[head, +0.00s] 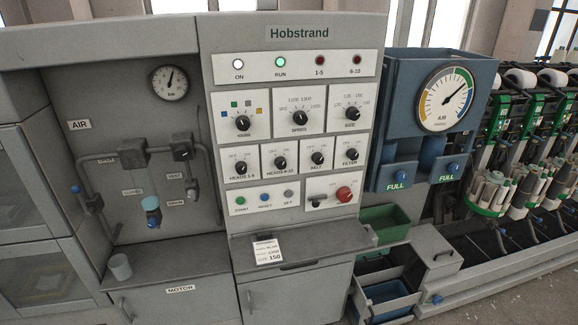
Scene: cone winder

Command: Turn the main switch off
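The grey Hobstrand control panel (298,95) stands in the middle of the head view. Its lowest right plate (330,203) carries a red round knob (344,194) and a small black knob (316,202). The lettering there is too small to read, so I cannot tell which is the main switch. The ON lamp (238,64) glows white and the RUN lamp (280,62) glows green. The two red lamps beside them look dark. Neither of my grippers is in view.
Below the panel is a grey ledge (330,237) with a paper card (267,252). At left is a recess with air pipes, a gauge (169,82) and a grey cup (120,267). At right are a green bin (384,222) and a blue unit (402,80) with a large dial.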

